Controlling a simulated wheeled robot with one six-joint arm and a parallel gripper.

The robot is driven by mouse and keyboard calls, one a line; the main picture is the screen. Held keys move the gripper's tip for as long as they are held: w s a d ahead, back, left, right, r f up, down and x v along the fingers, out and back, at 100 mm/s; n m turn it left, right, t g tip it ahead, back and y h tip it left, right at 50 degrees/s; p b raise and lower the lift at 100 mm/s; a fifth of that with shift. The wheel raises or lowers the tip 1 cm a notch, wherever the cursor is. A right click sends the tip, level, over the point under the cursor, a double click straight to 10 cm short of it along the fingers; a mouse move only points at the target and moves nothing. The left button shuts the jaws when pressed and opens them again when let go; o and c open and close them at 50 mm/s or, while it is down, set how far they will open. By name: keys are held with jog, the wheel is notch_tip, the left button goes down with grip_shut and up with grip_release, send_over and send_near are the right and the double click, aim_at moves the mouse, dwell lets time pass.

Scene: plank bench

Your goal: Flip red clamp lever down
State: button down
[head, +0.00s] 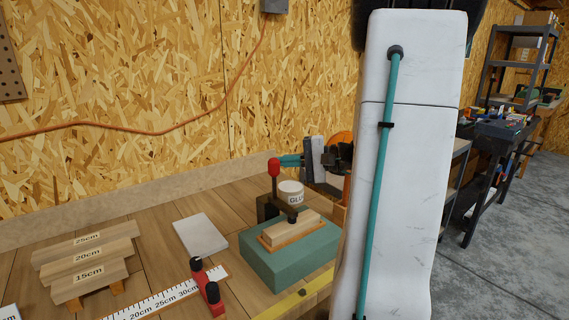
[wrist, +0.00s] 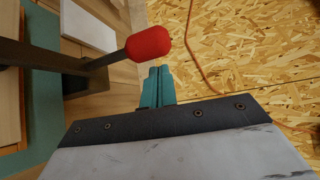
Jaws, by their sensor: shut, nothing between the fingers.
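The red clamp lever (head: 274,168) stands upright on a dark toggle clamp (head: 268,208) at the back of a green block (head: 290,254). Its red knob (wrist: 148,43) is large in the wrist view, with its metal rod running to the dark clamp body. My gripper (head: 282,160) is shut and empty, its teal fingers right beside the red knob. In the wrist view the gripper's fingertips (wrist: 157,72) lie just below the knob; I cannot tell whether they touch it. The clamp's dark tip (head: 292,218) is over a wooden piece (head: 290,232) on the green block.
A glue pot (head: 290,192) stands close behind the clamp. A grey plate (head: 201,235) lies to the left, with labelled wooden lengths (head: 88,262) farther left. A ruler (head: 165,299) with red-and-black stops lies in front. The OSB wall (head: 130,90) rises behind the bench.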

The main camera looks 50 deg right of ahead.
jog(key=s+d, duration=0.6)
jog(key=shift+s+d, duration=0.15)
jog(key=shift+d, duration=0.25)
jog(key=shift+f, duration=0.1)
dwell(0.3)
